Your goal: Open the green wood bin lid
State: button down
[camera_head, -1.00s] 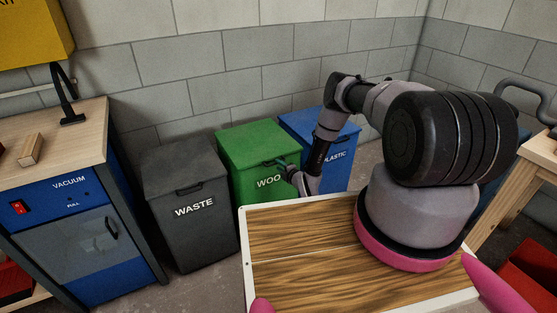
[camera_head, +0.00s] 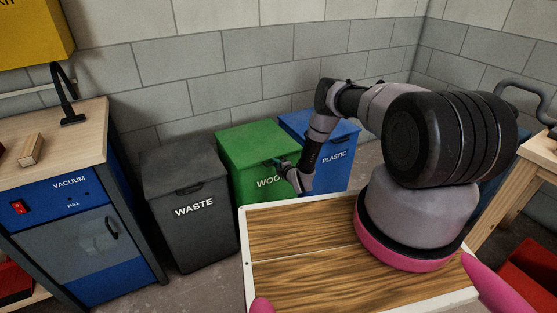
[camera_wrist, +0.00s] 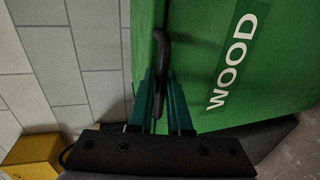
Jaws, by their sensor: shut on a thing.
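The green wood bin (camera_head: 243,182) stands against the wall, between the grey and blue bins. Its green lid (camera_head: 258,141) looks closed. The white WOOD label is partly covered by my gripper. My gripper (camera_head: 279,163) is at the front edge of the lid. In the wrist view my gripper (camera_wrist: 164,82) has its teal fingers on either side of the dark lid handle (camera_wrist: 163,50) and is shut on it. The bin's green front (camera_wrist: 270,80) with the WOOD label fills the right of that view.
The grey waste bin (camera_head: 187,215) stands left and the blue plastic bin (camera_head: 338,140) right. A wood-topped tray (camera_head: 290,275) lies in front below my arm. A blue vacuum cabinet (camera_head: 75,225) is far left, a wooden bench (camera_head: 495,200) far right.

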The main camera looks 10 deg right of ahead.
notch_tip(320, 180, up, 8)
jog(key=w+g, duration=0.1)
jog(key=shift+a+r, duration=0.15)
jog(key=shift+a, duration=0.15)
dwell(0.5)
notch_tip(320, 180, up, 8)
jog(key=w+g+h, duration=0.1)
jog(key=w+g, duration=0.1)
jog(key=shift+w+a+f, duration=0.15)
jog(key=shift+a+f, duration=0.1)
jog(key=shift+a, duration=0.2)
jog(key=w+a+r+g, duration=0.1)
jog(key=w+r, duration=0.2)
jog(key=r, duration=0.3)
jog(key=shift+w+r, duration=0.3)
jog(key=shift+r, duration=0.1)
jog(key=shift+a, duration=0.1)
jog(key=w+a+r+g+h, duration=0.1)
jog(key=w+r+g, duration=0.1)
jog(key=w+r, duration=0.3)
jog(key=shift+a+r, duration=0.25)
jog(key=shift+r, duration=0.3)
